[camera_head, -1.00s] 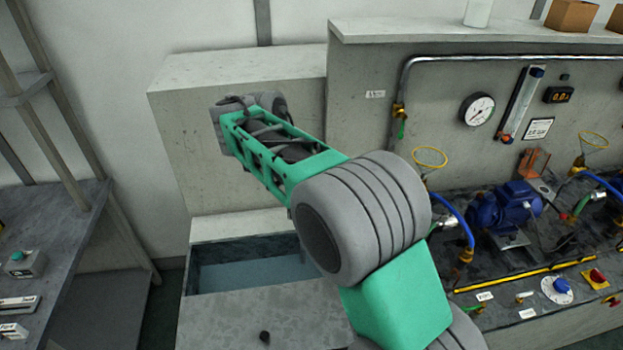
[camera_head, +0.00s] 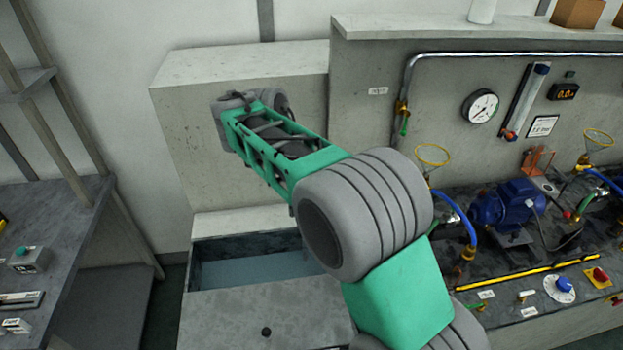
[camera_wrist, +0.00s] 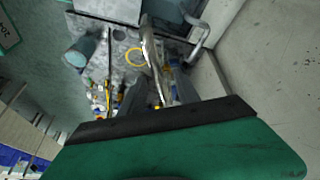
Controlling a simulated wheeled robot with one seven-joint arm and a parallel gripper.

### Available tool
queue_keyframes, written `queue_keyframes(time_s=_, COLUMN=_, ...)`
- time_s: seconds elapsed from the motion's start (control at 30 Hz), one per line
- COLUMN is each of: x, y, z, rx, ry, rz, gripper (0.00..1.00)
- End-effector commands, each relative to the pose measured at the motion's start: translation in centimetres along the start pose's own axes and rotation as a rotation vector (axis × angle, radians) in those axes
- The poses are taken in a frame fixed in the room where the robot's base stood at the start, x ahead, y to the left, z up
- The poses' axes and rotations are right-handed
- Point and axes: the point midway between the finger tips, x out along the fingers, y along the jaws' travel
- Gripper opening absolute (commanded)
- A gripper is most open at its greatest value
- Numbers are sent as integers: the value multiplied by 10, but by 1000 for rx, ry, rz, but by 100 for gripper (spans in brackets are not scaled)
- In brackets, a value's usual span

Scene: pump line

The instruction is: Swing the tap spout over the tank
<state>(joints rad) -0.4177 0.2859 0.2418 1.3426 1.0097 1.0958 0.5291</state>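The tank (camera_head: 240,247) is the open basin at the lower left of centre in the head view, with water (camera_head: 245,272) in it. My arm covers its right end. The tap spout is not clear in the head view. In the wrist view a slim metallic bar, which looks like the spout (camera_wrist: 151,55), runs down between the fingers of my gripper (camera_wrist: 160,88). The fingers stand apart on either side of it. I cannot tell whether either one touches it. In the head view my gripper is hidden behind my own wrist.
A bent grey pipe (camera_wrist: 201,38) stands right of the spout in the wrist view, beside a pale wall. A pump bench with a blue motor (camera_head: 508,203), hoses and a gauge (camera_head: 481,106) is at the right. A grey workbench (camera_head: 60,225) is at the left.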

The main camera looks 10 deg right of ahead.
Motion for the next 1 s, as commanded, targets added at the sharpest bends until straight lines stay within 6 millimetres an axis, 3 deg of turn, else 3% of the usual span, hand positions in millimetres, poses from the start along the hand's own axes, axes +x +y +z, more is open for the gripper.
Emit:
queue_keyframes(time_s=0.3, x=-58, y=-2, z=1, rx=0, ry=0, rz=-5, gripper=38)
queue_keyframes(time_s=0.43, x=-70, y=-2, z=0, rx=0, ry=2, rz=-2, gripper=38)
queue_keyframes(time_s=0.83, x=-77, y=0, z=0, rx=1, ry=0, rz=0, gripper=38)
queue_keyframes(time_s=0.93, x=-74, y=8, z=-20, rx=44, ry=-2, rz=5, gripper=38)
queue_keyframes(time_s=1.0, x=-94, y=24, z=-52, rx=116, ry=-2, rz=-39, gripper=38)
